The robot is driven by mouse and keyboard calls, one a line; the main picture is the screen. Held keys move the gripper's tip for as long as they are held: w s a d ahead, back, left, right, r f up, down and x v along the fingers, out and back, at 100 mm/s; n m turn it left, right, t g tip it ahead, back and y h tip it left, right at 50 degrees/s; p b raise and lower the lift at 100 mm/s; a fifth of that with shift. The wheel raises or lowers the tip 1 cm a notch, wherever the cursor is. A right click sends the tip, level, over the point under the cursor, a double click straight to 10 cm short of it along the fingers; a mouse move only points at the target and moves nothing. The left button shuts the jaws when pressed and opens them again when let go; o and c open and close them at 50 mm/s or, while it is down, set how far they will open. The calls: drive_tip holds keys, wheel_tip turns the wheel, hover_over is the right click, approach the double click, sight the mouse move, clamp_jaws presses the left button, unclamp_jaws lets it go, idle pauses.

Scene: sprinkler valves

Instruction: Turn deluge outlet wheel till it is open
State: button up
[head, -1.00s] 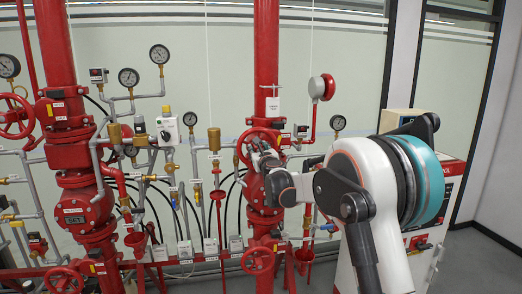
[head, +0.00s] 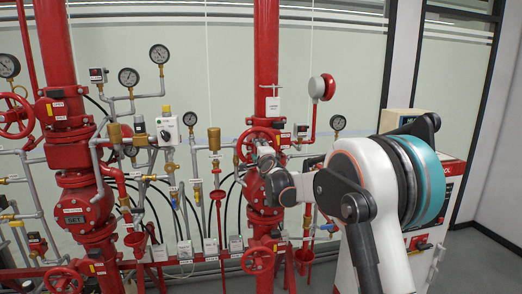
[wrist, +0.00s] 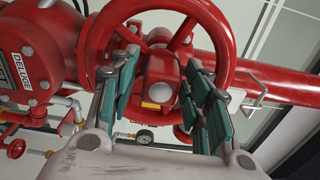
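The red deluge outlet wheel (wrist: 229,65) fills the upper middle of the wrist view, with its hub (wrist: 163,78) near the centre. A black-and-white DELUGE label (wrist: 20,65) is on the red valve body (wrist: 48,48) to its left. In the head view the wheel (head: 246,143) sits on the right-hand red riser, partly hidden by my gripper (head: 268,158). In the wrist view my gripper (wrist: 160,88) is open, its teal-padded fingers apart on either side of the hub. I cannot tell whether the fingers touch the wheel.
A second red riser (head: 75,165) with another red wheel (head: 14,116) stands at the left. Gauges (head: 129,77) and thin grey pipes fill the space between. A lower red wheel (head: 257,261) is below my gripper. A white cabinet (head: 425,250) stands at the right.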

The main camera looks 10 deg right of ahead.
drive_tip(key=s, duration=0.7)
drive_tip(key=shift+b, duration=0.3)
